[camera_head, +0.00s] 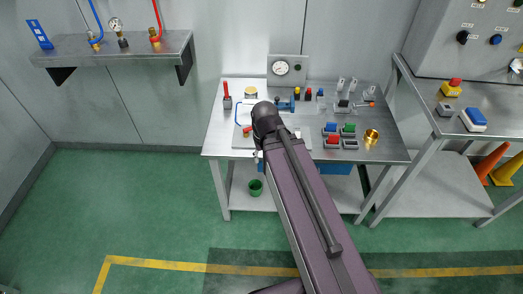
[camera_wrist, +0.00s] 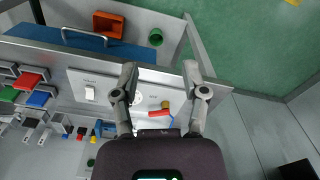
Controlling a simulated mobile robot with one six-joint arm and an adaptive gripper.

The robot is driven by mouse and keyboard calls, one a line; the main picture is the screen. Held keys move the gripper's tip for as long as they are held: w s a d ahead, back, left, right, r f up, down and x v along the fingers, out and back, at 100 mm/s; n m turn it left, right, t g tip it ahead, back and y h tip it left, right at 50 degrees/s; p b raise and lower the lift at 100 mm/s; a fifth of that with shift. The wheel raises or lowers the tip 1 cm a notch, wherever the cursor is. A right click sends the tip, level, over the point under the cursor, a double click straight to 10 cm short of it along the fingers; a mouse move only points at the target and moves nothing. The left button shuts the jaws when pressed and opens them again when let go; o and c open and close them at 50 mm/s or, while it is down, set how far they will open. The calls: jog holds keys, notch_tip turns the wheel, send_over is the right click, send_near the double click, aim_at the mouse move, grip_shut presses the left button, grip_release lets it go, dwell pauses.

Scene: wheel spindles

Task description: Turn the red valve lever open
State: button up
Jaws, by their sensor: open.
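In the wrist view a small red lever (camera_wrist: 159,113) shows between the lower parts of my fingers, beside a brass-coloured fitting (camera_wrist: 165,104) and thin blue tubing. A small red part (camera_head: 247,130) also shows in the head view, on a pale plate with a blue pipe loop, left of my arm. My gripper (camera_wrist: 160,69) is open and empty, its two fingers wide apart above the table. In the head view my own arm hides most of the gripper. A taller red-handled lever (camera_head: 226,90) stands upright at the table's back left.
A blue drawer with a handle (camera_wrist: 85,40) is under the table front. Green floor lies clear in front.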

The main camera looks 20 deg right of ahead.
jog(key=w+n, duration=0.9)
jog(key=w, duration=0.5)
jog(key=n, duration=1.1)
send_over(250, 128)
jog(key=shift+w+r+p, duration=0.2)
jog(key=shift+r+p, duration=0.2)
jog(key=shift+f, duration=0.2)
notch_tip(250, 128, down, 13)
jog(key=b, duration=1.3)
jog(key=shift+f+b, duration=0.2)
jog(key=shift+b, duration=0.2)
grip_shut()
